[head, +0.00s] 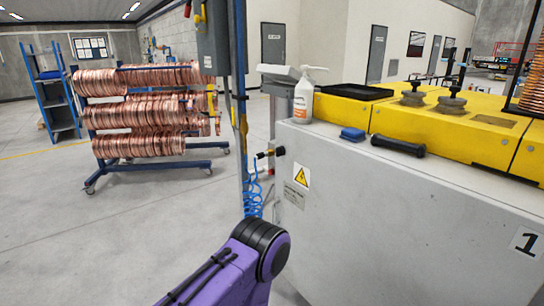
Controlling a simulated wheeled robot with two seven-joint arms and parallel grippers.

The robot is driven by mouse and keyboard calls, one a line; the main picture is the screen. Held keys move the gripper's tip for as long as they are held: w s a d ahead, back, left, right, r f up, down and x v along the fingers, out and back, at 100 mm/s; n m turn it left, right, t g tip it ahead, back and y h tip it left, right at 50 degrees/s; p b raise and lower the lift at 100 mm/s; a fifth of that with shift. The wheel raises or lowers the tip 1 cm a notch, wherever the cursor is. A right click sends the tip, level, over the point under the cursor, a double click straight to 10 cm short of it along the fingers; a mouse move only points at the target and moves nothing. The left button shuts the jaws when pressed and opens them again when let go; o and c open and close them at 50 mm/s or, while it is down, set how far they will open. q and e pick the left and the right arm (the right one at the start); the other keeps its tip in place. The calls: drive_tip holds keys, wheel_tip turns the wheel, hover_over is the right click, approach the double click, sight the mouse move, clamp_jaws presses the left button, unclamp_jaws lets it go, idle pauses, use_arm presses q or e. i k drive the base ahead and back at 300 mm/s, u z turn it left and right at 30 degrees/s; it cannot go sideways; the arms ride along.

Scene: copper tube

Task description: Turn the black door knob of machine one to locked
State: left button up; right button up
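Machine one (400,215) is the large grey-white cabinet on the right, with a black "1" label (526,242) on its front. A small black knob-like part (280,151) sticks out at the cabinet's upper left edge, above the yellow warning triangle (301,176). I cannot tell for sure that it is the door knob, nor which way it is turned. A purple link of my arm with a black joint is at the bottom centre, in front of the cabinet's lower left. Neither of my grippers shows.
A copper tube rack (150,140) stands farther left. The left floor is clear.

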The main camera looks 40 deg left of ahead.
sight(280, 151)
drive_tip(key=k, duration=1.2)
drive_tip(key=u, duration=0.65)
drive_tip(key=i, duration=0.6)
drive_tip(key=u, duration=0.9)
drive_tip(key=i, duration=0.9)
drive_tip(key=z, duration=0.75)
drive_tip(key=i, duration=0.6)
drive_tip(key=z, duration=0.65)
